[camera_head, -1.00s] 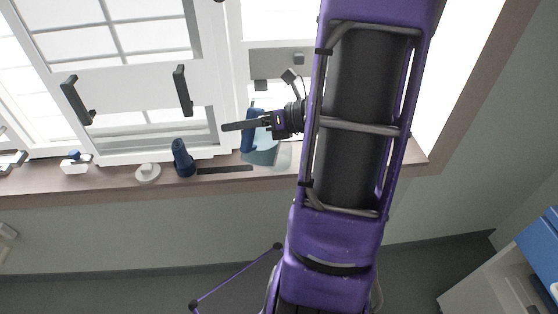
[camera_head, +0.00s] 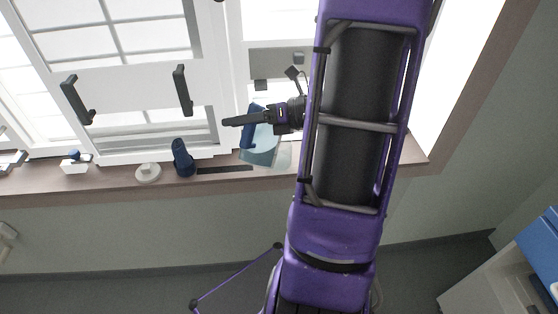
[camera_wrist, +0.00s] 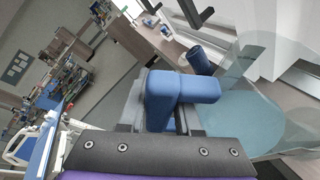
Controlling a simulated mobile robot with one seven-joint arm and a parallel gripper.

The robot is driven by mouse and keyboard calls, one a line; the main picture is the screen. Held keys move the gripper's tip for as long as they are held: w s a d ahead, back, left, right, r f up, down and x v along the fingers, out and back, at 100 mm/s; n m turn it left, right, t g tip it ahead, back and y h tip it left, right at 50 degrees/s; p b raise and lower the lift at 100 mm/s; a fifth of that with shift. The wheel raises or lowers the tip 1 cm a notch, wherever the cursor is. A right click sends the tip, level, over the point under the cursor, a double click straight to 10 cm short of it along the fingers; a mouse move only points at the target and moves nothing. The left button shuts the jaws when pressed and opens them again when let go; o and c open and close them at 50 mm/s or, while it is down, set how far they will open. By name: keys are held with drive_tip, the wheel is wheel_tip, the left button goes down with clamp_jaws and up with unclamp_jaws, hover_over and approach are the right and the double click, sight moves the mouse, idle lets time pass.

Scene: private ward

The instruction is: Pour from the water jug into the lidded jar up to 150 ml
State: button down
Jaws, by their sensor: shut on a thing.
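The water jug is clear with a blue handle (camera_head: 247,136) and teal water (camera_head: 262,149) inside. It is over the window sill in the head view, tilted. My gripper (camera_head: 245,119) is shut on the handle. In the wrist view the blue handle (camera_wrist: 180,95) is between my fingers, and the teal water (camera_wrist: 238,112) shows through the clear wall to the right. A pale, see-through shape (camera_head: 284,157) at the jug's right may be the lidded jar; my arm partly hides it. I cannot make out its lid, its level or any stream.
A dark blue cylinder (camera_head: 183,158) and a white round object (camera_head: 148,173) stand on the sill (camera_head: 215,178) left of the jug. A dark flat strip (camera_head: 225,169) lies between. The window with black handles (camera_head: 183,90) is close behind.

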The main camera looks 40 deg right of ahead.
drive_tip(key=shift+d+r, duration=0.1)
drive_tip(key=shift+r, duration=0.05)
drive_tip(key=shift+w+d+r+m+y, duration=0.1)
drive_tip(key=shift+m+y, duration=0.2)
drive_tip(key=shift+m, duration=0.1)
idle(0.4)
drive_tip(key=shift+w+d, duration=0.1)
drive_tip(key=shift+d+m, duration=0.1)
drive_tip(key=shift+m, duration=0.2)
drive_tip(key=shift+d+r, duration=0.1)
drive_tip(key=shift+w+y, duration=0.1)
drive_tip(key=shift+y, duration=0.2)
drive_tip(key=shift+d+m, duration=0.1)
drive_tip(key=shift+m, duration=0.2)
